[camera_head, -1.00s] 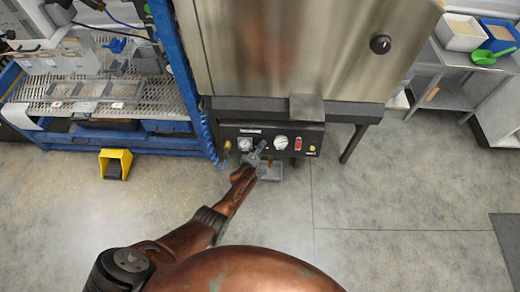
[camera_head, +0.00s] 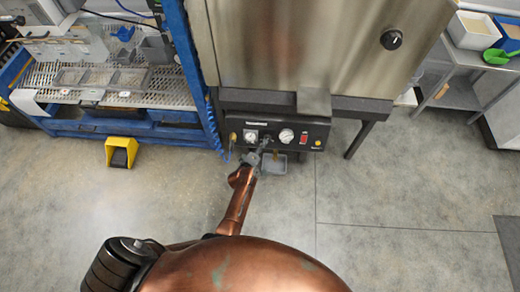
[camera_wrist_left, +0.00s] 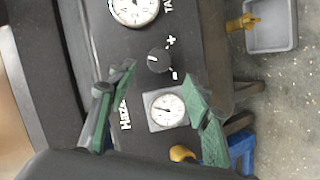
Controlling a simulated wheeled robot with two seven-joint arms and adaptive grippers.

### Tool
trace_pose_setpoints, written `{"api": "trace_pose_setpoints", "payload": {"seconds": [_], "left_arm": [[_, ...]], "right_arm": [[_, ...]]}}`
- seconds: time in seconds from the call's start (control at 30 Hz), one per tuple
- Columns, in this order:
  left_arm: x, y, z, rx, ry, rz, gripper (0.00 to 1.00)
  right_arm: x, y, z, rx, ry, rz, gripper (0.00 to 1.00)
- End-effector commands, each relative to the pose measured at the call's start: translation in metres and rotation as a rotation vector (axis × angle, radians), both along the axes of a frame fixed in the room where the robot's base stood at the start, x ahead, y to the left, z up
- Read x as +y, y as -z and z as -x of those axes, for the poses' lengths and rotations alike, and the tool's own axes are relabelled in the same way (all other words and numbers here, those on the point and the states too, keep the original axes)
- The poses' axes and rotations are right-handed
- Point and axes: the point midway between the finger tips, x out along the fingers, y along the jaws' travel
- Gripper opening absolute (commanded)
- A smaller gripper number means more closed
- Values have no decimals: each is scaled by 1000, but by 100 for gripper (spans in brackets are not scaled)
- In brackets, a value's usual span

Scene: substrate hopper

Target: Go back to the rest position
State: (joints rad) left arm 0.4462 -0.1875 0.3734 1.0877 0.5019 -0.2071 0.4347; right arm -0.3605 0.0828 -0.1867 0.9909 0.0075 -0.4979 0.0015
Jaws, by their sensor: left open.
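My left gripper (camera_head: 252,160) is in front of the black control panel (camera_head: 232,127) under the steel hopper. In the left wrist view the left gripper (camera_wrist_left: 158,88) shows two green-padded fingers spread apart with nothing between them. Beyond the fingers are a black knob (camera_wrist_left: 159,60) with plus and minus marks and a square-framed gauge (camera_wrist_left: 166,109). Whether a finger touches the panel cannot be told. My right gripper is not in either view.
The steel hopper (camera_head: 300,45) stands above the panel. A grey tray (camera_head: 273,164) sits below a yellow spout. A blue-framed bench (camera_head: 130,128) and a yellow pedal (camera_head: 121,152) are at left. A steel table (camera_head: 465,85) is at right. The front floor is open.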

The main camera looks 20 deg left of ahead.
Motion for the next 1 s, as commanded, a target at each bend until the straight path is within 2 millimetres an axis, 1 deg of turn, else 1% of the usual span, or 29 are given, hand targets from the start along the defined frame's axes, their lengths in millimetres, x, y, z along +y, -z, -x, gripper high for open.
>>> {"api": "trace_pose_setpoints", "payload": {"seconds": [0.07, 0.2, 0.8, 0.87, 0.93, 0.97, 1.0], "left_arm": [[0, -2, 6, 0, -1, 2, 46], [1, -5, 10, 0, -1, 1, 46], [1, -5, 12, 2, 0, -1, 46], [2, 1, 17, 12, 7, -12, 46], [5, 16, 31, 41, 29, -43, 46], [6, 25, 40, 59, 42, -62, 46], [10, 40, 55, 89, 66, -96, 46]], "right_arm": [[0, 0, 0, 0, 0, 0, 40], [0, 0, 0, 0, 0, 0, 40], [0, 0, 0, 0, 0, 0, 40], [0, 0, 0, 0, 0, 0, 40], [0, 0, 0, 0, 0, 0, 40], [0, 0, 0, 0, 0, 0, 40], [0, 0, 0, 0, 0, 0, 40]]}}
